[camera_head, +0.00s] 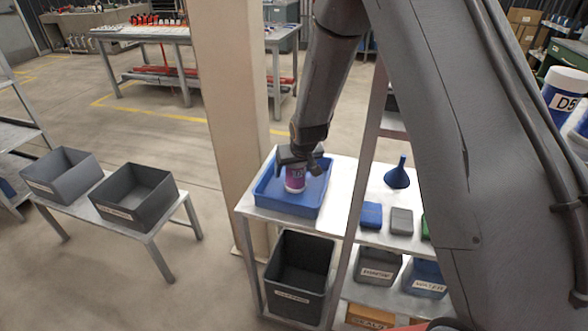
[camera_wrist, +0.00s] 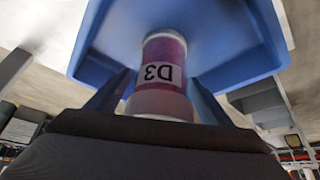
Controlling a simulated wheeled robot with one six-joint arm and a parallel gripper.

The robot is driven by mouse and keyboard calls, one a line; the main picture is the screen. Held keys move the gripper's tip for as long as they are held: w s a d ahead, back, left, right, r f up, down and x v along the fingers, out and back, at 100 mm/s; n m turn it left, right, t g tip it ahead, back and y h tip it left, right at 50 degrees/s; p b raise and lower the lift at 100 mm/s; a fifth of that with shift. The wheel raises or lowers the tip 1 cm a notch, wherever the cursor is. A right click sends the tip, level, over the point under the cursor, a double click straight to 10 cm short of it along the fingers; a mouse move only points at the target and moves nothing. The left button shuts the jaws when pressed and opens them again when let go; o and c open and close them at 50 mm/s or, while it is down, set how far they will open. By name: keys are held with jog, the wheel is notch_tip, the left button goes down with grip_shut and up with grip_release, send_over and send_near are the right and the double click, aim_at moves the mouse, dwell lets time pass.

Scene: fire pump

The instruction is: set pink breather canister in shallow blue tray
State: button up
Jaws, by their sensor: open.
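The pink breather canister (camera_head: 295,179) has a pink-purple label band and white ends. It stands in the shallow blue tray (camera_head: 286,207) on the white table. In the wrist view the canister (camera_wrist: 161,78) shows a "D3" label and the tray (camera_wrist: 225,50) lies behind and around it. My gripper (camera_head: 299,163) is at the canister's upper end, with its fingers open to either side of it. Whether the canister's base touches the tray floor is hard to tell.
A blue funnel (camera_head: 397,176) and small blue and grey boxes (camera_head: 401,221) stand on the table to the right. A dark bin (camera_head: 298,279) is below the tray. A beige column (camera_head: 228,110) rises close at the tray's left. Two grey bins (camera_head: 133,196) stand on a low bench farther left.

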jog(key=p+v, duration=0.3)
jog(key=v, duration=0.9)
jog(key=shift+s, duration=0.1)
